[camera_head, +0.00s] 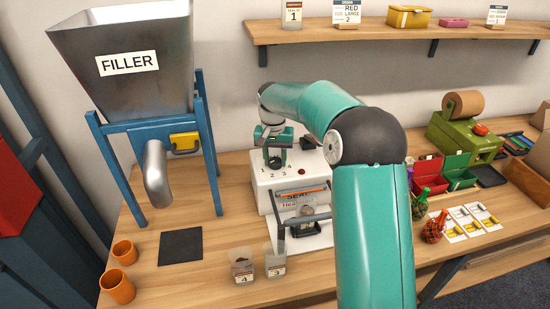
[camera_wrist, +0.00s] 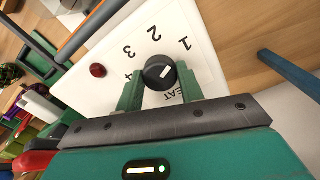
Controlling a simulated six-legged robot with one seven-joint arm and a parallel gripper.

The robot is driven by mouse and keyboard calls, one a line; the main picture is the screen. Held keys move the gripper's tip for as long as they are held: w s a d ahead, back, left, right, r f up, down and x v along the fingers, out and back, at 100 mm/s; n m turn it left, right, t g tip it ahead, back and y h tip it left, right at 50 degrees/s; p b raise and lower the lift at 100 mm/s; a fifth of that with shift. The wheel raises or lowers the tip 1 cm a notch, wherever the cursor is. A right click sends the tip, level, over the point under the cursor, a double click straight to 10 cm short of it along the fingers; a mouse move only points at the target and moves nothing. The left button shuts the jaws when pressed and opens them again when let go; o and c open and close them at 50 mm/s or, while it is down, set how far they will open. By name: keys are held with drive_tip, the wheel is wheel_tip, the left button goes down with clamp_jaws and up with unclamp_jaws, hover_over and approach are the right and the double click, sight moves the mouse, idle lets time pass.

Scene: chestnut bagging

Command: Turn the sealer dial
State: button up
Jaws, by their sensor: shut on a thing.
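The sealer (camera_head: 268,185) is a white box on the bench with a front tray and a dark bar. Its dial (camera_wrist: 160,72) is a black round knob with a white mark, seen in the wrist view. The numbers 1 to 4 and partly covered lettering are printed around it. My gripper (camera_wrist: 160,90) has its two green fingers on either side of the dial and is shut on it. In the head view my gripper (camera_head: 276,158) is over the sealer's top and hides most of the dial. A red button (camera_wrist: 98,70) sits beside the dial.
The steel filler (camera_head: 125,85) on its blue frame stands to the left. Two small clear bags (camera_head: 243,268) stand in front of the sealer. Orange cups (camera_head: 118,287) and a dark mat (camera_head: 180,246) lie left. A green machine (camera_head: 465,140) and trays stand right. A shelf (camera_head: 390,29) hangs above.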

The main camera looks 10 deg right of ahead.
sight(274, 162)
drive_tip(key=n, duration=0.4)
drive_tip(key=shift+n, duration=1.8)
drive_tip(key=o, duration=1)
drive_tip(key=shift+w, duration=0.1)
drive_tip(key=r, duration=1.4)
drive_tip(key=shift+s+a, duration=0.2)
